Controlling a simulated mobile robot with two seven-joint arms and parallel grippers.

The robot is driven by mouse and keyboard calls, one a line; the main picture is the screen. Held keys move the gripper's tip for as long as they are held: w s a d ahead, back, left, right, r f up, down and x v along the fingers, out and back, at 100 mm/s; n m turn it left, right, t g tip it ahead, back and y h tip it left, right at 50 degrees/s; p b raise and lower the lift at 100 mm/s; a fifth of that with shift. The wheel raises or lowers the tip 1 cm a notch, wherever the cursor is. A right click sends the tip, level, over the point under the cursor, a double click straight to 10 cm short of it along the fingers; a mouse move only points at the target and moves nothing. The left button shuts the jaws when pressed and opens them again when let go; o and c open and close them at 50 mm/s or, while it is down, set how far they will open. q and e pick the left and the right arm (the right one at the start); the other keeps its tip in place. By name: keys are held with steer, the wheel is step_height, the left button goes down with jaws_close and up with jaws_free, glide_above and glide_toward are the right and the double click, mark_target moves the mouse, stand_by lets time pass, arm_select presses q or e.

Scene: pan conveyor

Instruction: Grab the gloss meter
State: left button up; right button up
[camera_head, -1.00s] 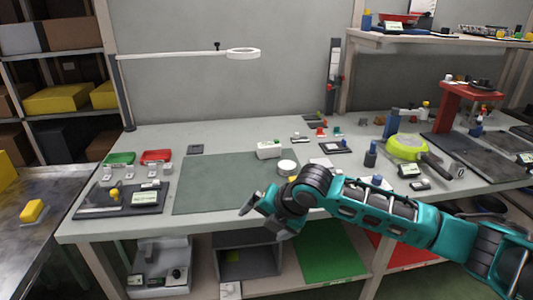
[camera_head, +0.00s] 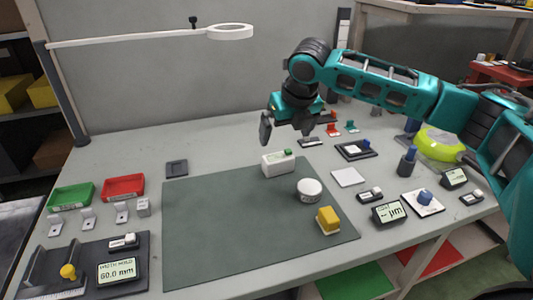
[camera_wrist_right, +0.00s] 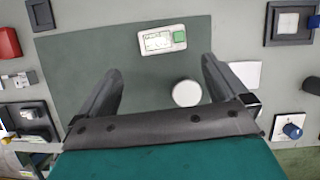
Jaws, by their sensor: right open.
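The likely gloss meter (camera_head: 278,165) is a white box with a green button, standing on the dark green mat (camera_head: 225,230) near its back edge. It also shows in the right wrist view (camera_wrist_right: 157,42), with a small display beside the button. My right gripper (camera_head: 286,135) is open and empty, above and just behind the white box in the head view. In the right wrist view, its two fingers (camera_wrist_right: 162,72) are spread apart, and the box lies beyond their tips, untouched. My left gripper is not in view.
Gauges with displays (camera_head: 388,212) stand to the right. Green (camera_head: 71,196) and red trays (camera_head: 123,188) are at left. A lamp arm (camera_head: 130,39) spans the back left.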

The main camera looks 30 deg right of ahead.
mark_target(279, 157)
steer(key=b+x, duration=0.1)
steer(key=x, duration=0.5)
steer(key=shift+f, duration=0.25)
steer(key=shift+w+d+f+b, duration=0.1)
steer(key=shift+w+f+b, duration=0.15)
steer(key=shift+f, duration=0.3)
steer(key=b+x, duration=0.1)
steer(key=x, duration=0.3)
steer(key=shift+d+f, duration=0.2)
steer(key=shift+w+f, duration=0.15)
steer(key=shift+f, duration=0.05)
steer(key=c, duration=0.9)
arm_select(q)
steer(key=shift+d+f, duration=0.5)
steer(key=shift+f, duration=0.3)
arm_select(e)
steer(key=shift+c, duration=0.4)
